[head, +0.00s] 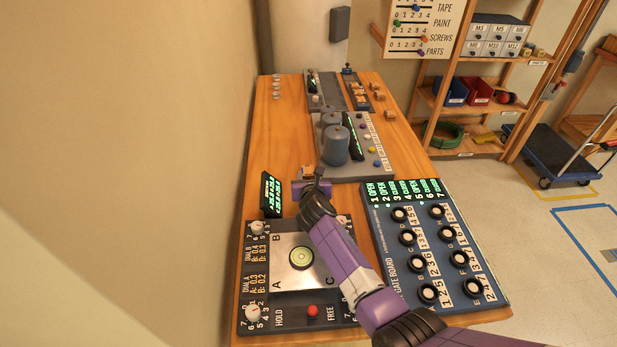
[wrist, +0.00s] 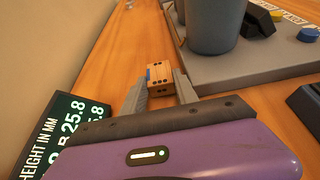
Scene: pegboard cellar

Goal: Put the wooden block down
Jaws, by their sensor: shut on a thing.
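The wooden block (wrist: 159,78) is a small light cube with dark dots and a blue patch. It sits between the two grey fingers of my gripper (wrist: 160,88) in the wrist view. My gripper is shut on it. In the head view the block (head: 307,171) shows just beyond my purple gripper (head: 309,182). It is over the wooden table (head: 262,150), left of the grey device base. I cannot tell whether the block touches the table.
A grey base with dark canisters (head: 335,146) stands just right of the block. A height display (head: 270,194) is at the left, with a dial panel (head: 267,300) in front. The gate board (head: 425,250) is at right. Bare tabletop lies beyond the block.

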